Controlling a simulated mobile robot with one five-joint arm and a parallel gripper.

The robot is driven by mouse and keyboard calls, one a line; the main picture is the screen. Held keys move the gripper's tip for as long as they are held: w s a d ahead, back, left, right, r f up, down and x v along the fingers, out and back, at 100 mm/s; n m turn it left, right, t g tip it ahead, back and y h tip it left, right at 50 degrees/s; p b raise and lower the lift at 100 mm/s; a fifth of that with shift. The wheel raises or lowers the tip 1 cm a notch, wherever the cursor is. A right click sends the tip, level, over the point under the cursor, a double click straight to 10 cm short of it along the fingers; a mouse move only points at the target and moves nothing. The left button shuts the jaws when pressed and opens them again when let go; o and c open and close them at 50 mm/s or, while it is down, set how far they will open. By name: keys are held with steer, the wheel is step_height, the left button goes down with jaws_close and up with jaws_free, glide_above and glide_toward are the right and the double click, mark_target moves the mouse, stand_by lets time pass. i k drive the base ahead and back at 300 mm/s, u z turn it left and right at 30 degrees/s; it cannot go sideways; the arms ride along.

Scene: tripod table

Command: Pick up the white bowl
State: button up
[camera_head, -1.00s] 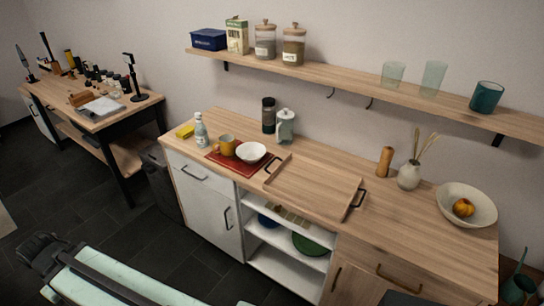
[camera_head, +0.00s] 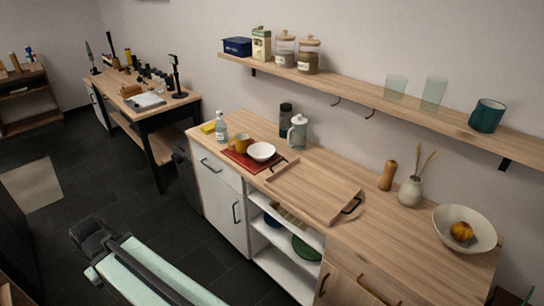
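A small white bowl (camera_head: 262,150) sits upright on a red mat (camera_head: 238,160) on the left part of the wooden counter (camera_head: 330,226). It looks empty. A mustard-yellow mug (camera_head: 240,145) stands just left of it on the same mat. A larger off-white bowl (camera_head: 447,222) holding round orange-brown fruit stands at the counter's right end. My mint-and-black arm shows at the lower left, in front of the counter and well away from the small bowl. No gripper fingers can be made out.
A wooden tray (camera_head: 312,198) with black handles lies right of the mat. A bottle (camera_head: 221,127), a glass jug (camera_head: 297,131) and a dark canister (camera_head: 286,119) stand nearby. A vase (camera_head: 410,191) is farther right. A shelf (camera_head: 360,97) runs above. Dark floor is open at left.

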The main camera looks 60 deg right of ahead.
mark_target(261, 152)
steer(key=u, duration=0.1)
steer(key=i, duration=0.95)
steer(key=z, duration=0.05)
